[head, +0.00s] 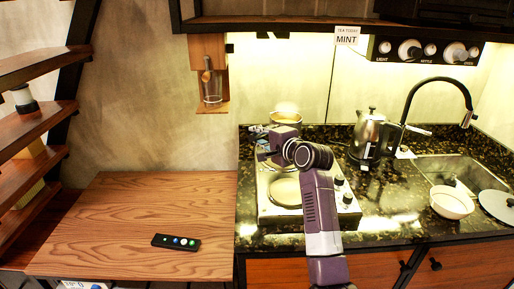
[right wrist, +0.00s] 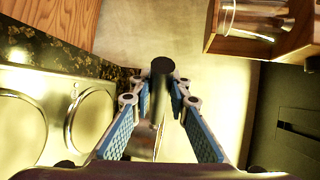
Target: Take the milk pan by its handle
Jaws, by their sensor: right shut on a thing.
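The milk pan's dark handle (right wrist: 162,68) stands between the fingers of my right gripper (right wrist: 160,92) in the right wrist view. The blue-padded fingers are shut on it. A shiny metal part shows below the handle; most of the pan is hidden there. My left gripper is not in view.
A steel kettle (head: 368,135) stands right of the cooktop. Farther right are a sink (head: 440,168), a tall black tap (head: 410,100) and a white bowl (head: 452,201). A wooden table (head: 130,215) at left holds only a remote (head: 176,242). A shelf hangs above.

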